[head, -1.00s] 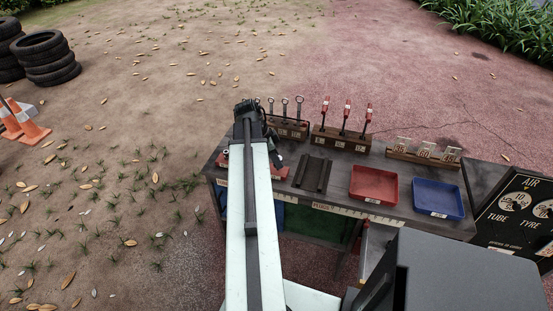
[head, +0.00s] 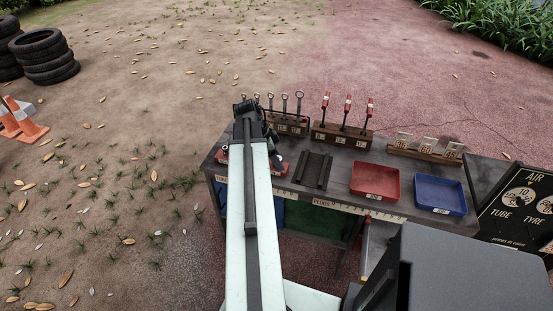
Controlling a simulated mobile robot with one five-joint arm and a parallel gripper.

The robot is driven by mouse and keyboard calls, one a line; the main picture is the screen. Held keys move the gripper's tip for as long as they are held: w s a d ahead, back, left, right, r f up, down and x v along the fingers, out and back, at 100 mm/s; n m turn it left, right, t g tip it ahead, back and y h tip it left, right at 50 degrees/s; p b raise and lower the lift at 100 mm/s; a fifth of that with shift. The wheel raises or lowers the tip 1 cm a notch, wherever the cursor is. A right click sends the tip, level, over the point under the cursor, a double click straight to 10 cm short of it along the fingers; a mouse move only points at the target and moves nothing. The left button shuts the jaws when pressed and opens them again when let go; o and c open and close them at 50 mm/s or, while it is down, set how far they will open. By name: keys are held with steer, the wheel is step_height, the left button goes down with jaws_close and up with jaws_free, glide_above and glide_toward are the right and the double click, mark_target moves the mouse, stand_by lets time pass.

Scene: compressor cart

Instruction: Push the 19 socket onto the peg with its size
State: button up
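A low red rail (head: 282,171) lies at the left of the bench, mostly hidden behind my arm. A small light piece shows at its left end and a dark piece at its right, too small to identify. The 19 socket and its peg cannot be made out, and no size marks there are readable. My gripper (head: 247,106) is at the far end of my white arm, above the back left of the bench. Its fingers are hidden behind the dark wrist, so its opening and any held thing cannot be seen.
On the bench (head: 340,203) are a dark grooved block (head: 313,170), a red tray (head: 375,183) and a blue tray (head: 440,197). Behind stand a wrench rack (head: 288,126), a red-handled tool rack (head: 341,136) and a card rack (head: 424,153).

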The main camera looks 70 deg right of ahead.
steer(key=shift+r, duration=0.1)
steer(key=p+v, duration=0.7)
steer(key=shift+r, duration=0.3)
stand_by(0.5)
steer(key=w+a+r+n+t+p, duration=0.25)
steer(key=w+a+n, duration=0.65)
steer(key=w+a, duration=1.85)
steer(key=w+a+n+y+p, duration=0.1)
steer(key=w+a+n, duration=0.1)
steer(key=a+n, duration=0.8)
steer(key=w+a+n+t+y+p, duration=0.1)
steer(key=w+a+n, duration=0.1)
steer(key=a+n, duration=0.8)
steer(key=a, duration=0.8)
steer(key=shift+w+a+r+y, duration=0.2)
steer(key=shift+w+a+y, duration=0.1)
steer(key=shift+w, duration=0.1)
